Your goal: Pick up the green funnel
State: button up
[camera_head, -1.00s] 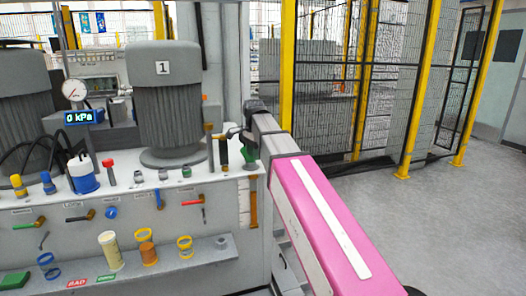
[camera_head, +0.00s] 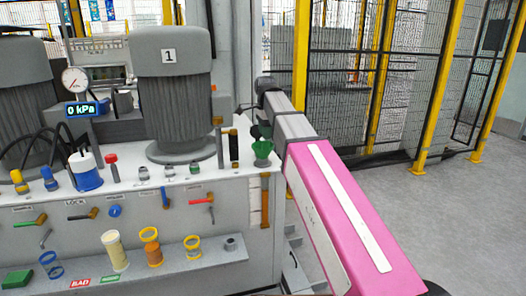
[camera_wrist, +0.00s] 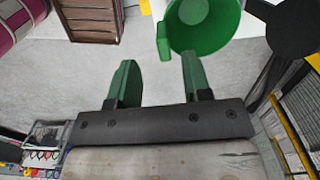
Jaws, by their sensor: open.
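The green funnel (camera_head: 262,151) stands at the right end of the grey bench top (camera_head: 120,185), wide mouth up. In the wrist view the funnel (camera_wrist: 207,28) is at the top, right of centre, with a small green tab on its left side. My gripper (camera_wrist: 158,60) is open, with two green fingers and nothing between them. Its right finger overlaps the funnel's lower edge in the picture; I cannot tell whether they touch. The funnel's rim runs past the top of the wrist view.
A dark upright cylinder (camera_head: 233,146) stands just left of the funnel. The large grey motor marked 1 (camera_head: 172,95) is further left. A blue-and-white pot (camera_head: 86,172) and several small fittings line the bench. Yellow-posted fencing (camera_head: 390,80) stands behind; floor at right is clear.

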aim_at(266, 141)
jog(key=shift+w+f, duration=0.15)
jog(key=shift+f, duration=1.15)
jog(key=shift+w+f, duration=0.1)
jog(key=shift+f, duration=1.2)
grip_shut()
